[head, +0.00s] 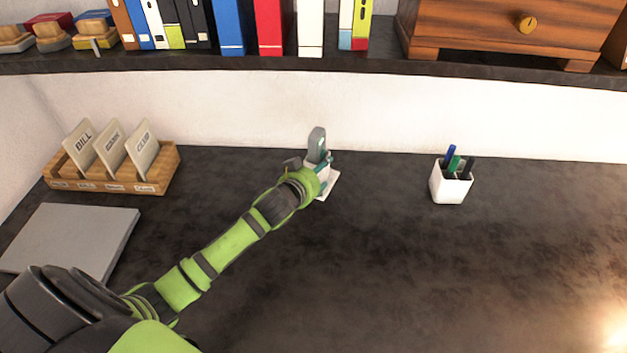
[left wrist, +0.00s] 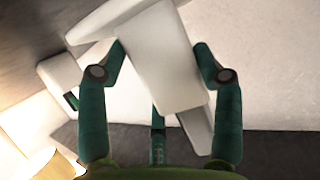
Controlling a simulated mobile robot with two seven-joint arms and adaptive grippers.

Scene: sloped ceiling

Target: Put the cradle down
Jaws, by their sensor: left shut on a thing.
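The cradle is a white piece with a flat base plate (head: 332,187) and a grey upright part (head: 317,142), near the back of the dark desk. My left gripper (head: 319,168) is shut on it, and the hand hides much of its body in the head view. In the left wrist view, the white cradle body (left wrist: 163,75) sits between the two teal fingers of my left gripper (left wrist: 159,48). Its plate shows at the upper left. I cannot tell whether the base touches the desk. My right gripper is not in view.
A wooden card tray (head: 112,184) and a grey flat slab (head: 72,240) lie at the left. A white pen cup (head: 450,185) stands to the right. A dark shelf (head: 350,62) with binders runs above. The desk's middle and right front are clear.

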